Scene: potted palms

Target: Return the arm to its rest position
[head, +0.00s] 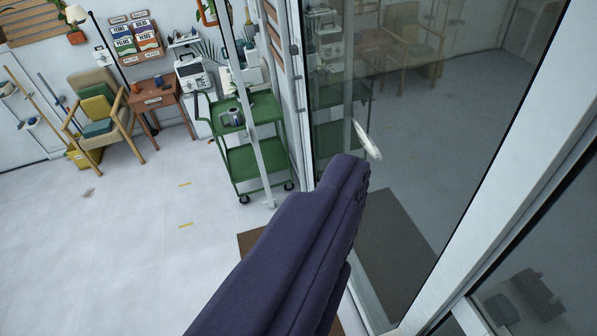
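A long dark purple shape (290,245) with soft, cloth-like ridges rises from the bottom edge to the middle of the view. I cannot tell whether it is a covering on my arm or a separate folded cloth. No fingers of my gripper can be made out, so its opening and anything in it are hidden. A small pale elongated piece (367,140) shows just beyond the purple tip, in front of the glass; what it is, and whether it touches the tip, is unclear.
A large glass panel (420,130) stands close on the right, with a brown mat (262,238) below. A green cart (255,160) stands ahead beside a white post. A wooden side table (160,97) and cushioned armchair (98,110) are back left.

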